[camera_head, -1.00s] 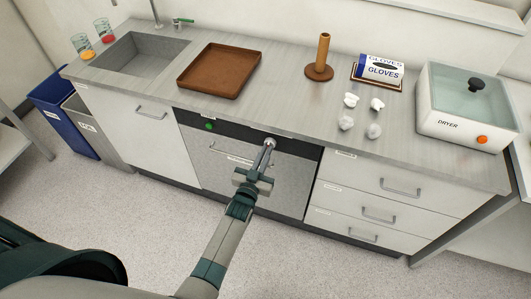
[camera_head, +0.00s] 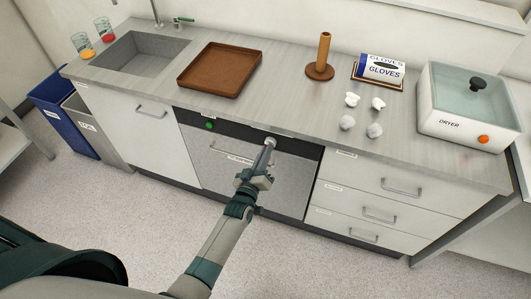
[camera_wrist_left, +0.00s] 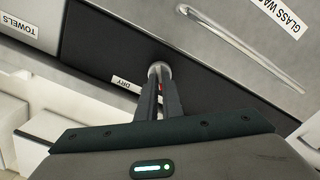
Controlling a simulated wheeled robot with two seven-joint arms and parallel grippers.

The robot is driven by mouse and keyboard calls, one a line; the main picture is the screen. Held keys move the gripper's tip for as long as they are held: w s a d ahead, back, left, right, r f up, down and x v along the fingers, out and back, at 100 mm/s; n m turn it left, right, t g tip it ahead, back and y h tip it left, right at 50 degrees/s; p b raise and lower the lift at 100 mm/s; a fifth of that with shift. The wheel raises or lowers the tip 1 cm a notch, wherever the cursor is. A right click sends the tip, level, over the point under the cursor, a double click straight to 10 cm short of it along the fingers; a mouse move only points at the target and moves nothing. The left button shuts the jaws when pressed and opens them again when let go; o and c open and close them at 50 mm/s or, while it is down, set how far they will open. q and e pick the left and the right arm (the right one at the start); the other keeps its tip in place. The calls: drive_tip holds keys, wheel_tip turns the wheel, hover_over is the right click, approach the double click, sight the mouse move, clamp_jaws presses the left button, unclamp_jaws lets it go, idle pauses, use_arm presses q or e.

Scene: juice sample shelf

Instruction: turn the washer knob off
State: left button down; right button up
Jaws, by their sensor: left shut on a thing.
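The washer (camera_head: 255,180) is the grey-fronted unit with a dark top panel, built in under the counter. Its round, light grey knob (camera_head: 270,141) sits at the right part of that panel. My left gripper (camera_head: 267,150) is shut on the knob. In the left wrist view the knob (camera_wrist_left: 159,69) shows between my fingertips (camera_wrist_left: 160,84), with a bit of red between the fingers. The fingers hide part of the knob, so I cannot read its setting. A green light (camera_head: 210,125) glows at the panel's left. My right gripper is out of view.
A DRY label (camera_wrist_left: 126,84) is beside the knob. The washer's bar handle (camera_wrist_left: 245,48) is close to my fingers. Above, the counter holds a brown tray (camera_head: 220,70), a wooden peg stand (camera_head: 320,70), a gloves box (camera_head: 383,68) and a dryer (camera_head: 465,118). Drawers (camera_head: 385,200) stand to the right.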

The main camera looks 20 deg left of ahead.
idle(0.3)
use_arm(q)
drive_tip(key=c, duration=1.9)
unclamp_jaws()
drive_tip(key=shift+s, duration=0.1)
drive_tip(key=s+b, duration=0.1)
drive_tip(key=s, duration=0.4)
drive_tip(key=s+b, duration=0.1)
drive_tip(key=s, duration=0.5)
drive_tip(key=s+b, duration=0.1)
drive_tip(key=s, duration=0.5)
drive_tip(key=shift+s+a+b, duration=0.15)
drive_tip(key=shift+a+b, duration=0.15)
drive_tip(key=shift+b, duration=0.1)
